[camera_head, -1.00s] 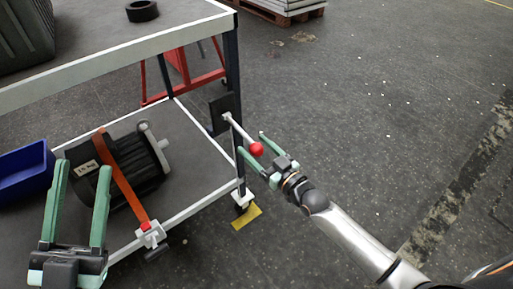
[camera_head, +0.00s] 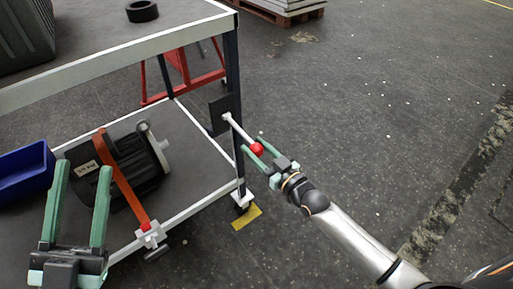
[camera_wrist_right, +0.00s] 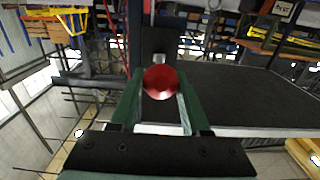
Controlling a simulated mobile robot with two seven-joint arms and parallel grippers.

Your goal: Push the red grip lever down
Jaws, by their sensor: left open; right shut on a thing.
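The grip lever (camera_head: 240,130) is a pale rod with a red ball knob (camera_head: 257,149) at its end. It slopes down and right from a dark plate on the cart's corner post. My right gripper (camera_head: 253,142) is shut on the knob, with one green finger on each side. The right wrist view shows the red knob (camera_wrist_right: 161,82) between the fingers, hiding most of the rod. My left gripper (camera_head: 82,170) is open and empty at the lower left, in front of the lower shelf.
The cart's lower shelf (camera_head: 200,150) holds a dark motor (camera_head: 140,170) with an orange-red strap (camera_head: 122,180). A blue bin (camera_head: 25,172) is at the left. A black ring (camera_head: 142,11) lies on the upper shelf. The floor right of the cart is clear.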

